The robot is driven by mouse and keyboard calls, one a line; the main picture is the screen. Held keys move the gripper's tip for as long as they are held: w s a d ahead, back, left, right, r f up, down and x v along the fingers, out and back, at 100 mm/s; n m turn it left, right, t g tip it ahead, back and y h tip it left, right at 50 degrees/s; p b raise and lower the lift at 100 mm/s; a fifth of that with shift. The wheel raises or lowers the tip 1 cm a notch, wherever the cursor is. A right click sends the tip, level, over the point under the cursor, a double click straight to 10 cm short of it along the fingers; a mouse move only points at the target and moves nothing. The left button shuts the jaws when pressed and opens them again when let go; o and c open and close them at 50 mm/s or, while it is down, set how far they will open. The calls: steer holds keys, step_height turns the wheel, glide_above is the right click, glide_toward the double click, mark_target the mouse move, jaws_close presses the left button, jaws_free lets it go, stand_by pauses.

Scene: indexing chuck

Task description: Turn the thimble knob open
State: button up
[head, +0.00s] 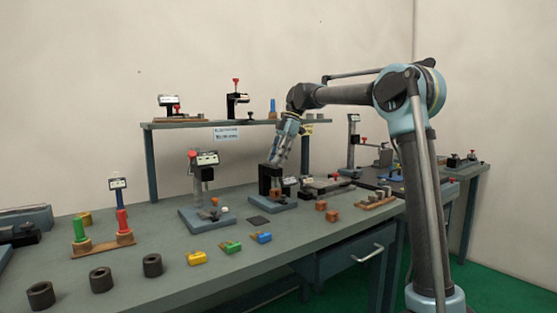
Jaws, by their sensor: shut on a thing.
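My arm reaches down from the upper right to a small black instrument (264,178) on a blue base plate (285,206), in the middle of the bench. My gripper (276,172) is at the upper part of this instrument, tilted slightly, with its fingers pointing down. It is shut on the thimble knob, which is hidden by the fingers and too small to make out. A pale display or label (290,181) shows just right of the fingers. How far the knob is turned cannot be seen.
Left of it stands a similar gauge stand (206,175) with a red knob. Blue, green and yellow blocks (231,247) and dark rings (152,265) lie toward the front. A raised shelf (185,124) with more instruments runs behind.

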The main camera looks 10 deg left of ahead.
steer(key=n, duration=0.1)
steer(key=n+h, duration=0.1)
steer(key=n, duration=0.1)
steer(key=n+g, duration=0.1)
steer(key=shift+w+a+n, duration=0.2)
steer(key=shift+a+n, duration=0.05)
steer(key=shift+n, duration=0.05)
steer(key=n+h, duration=0.1)
steer(key=n, duration=0.2)
steer(key=shift+a+n+h, duration=0.15)
steer(key=shift+n+h, duration=0.25)
steer(key=n+h, duration=0.1)
steer(key=n, duration=0.2)
steer(key=shift+a, duration=0.1)
steer(key=shift+s+n+h, duration=0.1)
steer(key=shift+n+h, duration=0.7)
steer(key=shift+n, duration=1.1)
steer(key=o, duration=1.1)
